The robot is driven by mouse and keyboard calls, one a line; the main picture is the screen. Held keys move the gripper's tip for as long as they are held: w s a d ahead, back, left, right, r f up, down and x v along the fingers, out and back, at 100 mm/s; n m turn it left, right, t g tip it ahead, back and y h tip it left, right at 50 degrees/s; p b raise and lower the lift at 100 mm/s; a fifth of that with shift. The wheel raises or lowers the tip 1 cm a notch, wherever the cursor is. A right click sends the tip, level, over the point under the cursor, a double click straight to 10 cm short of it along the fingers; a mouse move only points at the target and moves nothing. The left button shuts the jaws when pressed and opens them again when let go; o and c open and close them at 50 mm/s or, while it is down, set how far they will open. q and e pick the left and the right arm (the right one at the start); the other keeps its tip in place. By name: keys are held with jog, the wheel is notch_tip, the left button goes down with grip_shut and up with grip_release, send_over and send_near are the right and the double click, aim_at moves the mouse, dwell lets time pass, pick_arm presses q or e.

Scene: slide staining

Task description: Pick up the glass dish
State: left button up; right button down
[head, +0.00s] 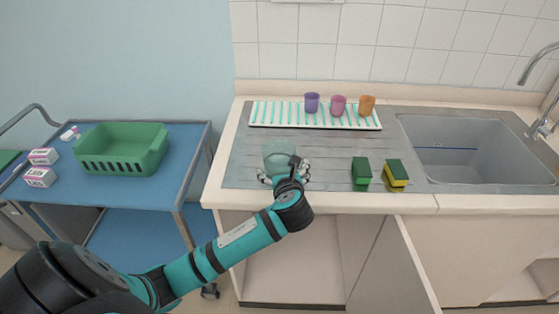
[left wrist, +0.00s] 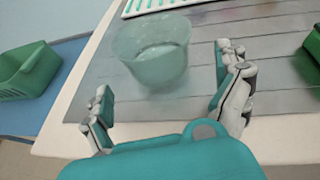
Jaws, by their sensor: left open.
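The glass dish (head: 278,153) is a pale green, see-through round bowl. It stands upright on the grey draining surface, near its front left part. It also shows in the left wrist view (left wrist: 153,65), ahead of the fingers. My left gripper (head: 285,174) is at the front side of the dish, open and empty. In the left wrist view the left gripper (left wrist: 160,90) has its fingers spread wide, with the dish beyond and between them. I see no contact between fingers and dish. The right gripper is not in view.
A white and teal rack (head: 265,116) holds a purple cup (head: 312,102), a pink cup (head: 338,105) and an orange cup (head: 367,104). Two sponges (head: 361,171) (head: 396,174) stand right of the dish. The sink (head: 470,150) is further right. A blue cart (head: 185,160) with a green basket (head: 122,150) stands left.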

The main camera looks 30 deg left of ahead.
aim_at(281, 168)
pick_arm(q)
jog(key=shift+x, duration=1.05)
jog(key=x, duration=0.3)
jog(key=shift+w+a+f+p, duration=0.1)
jog(key=shift+a+f+p, duration=0.05)
jog(key=shift+a+p, duration=0.15)
jog(key=shift+w+a+f, duration=0.25)
jog(key=shift+w+f, duration=0.05)
jog(key=shift+w, duration=0.1)
jog(key=shift+r, duration=0.1)
jog(key=c, duration=1)
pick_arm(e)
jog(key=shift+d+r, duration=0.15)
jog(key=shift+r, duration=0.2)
pick_arm(q)
jog(key=shift+r, duration=0.1)
jog(key=shift+c, duration=0.2)
